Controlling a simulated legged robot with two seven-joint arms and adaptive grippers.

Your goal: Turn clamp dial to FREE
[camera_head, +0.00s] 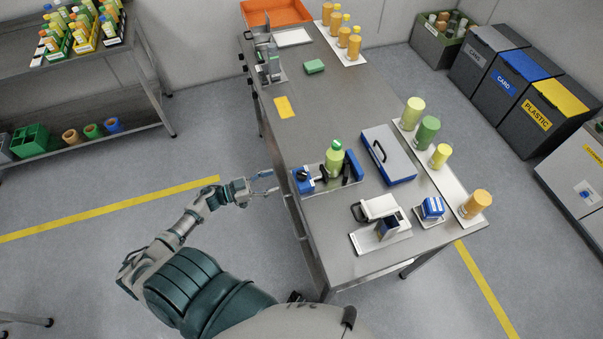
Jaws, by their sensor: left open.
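The clamp (304,181) is a blue unit at the table's left edge, on a base plate with black jaws and a second blue block (353,165). My left gripper (274,182) is open and empty, just left of the table edge and apart from the clamp. My right gripper is out of view.
A yellow card (284,107) lies further back.

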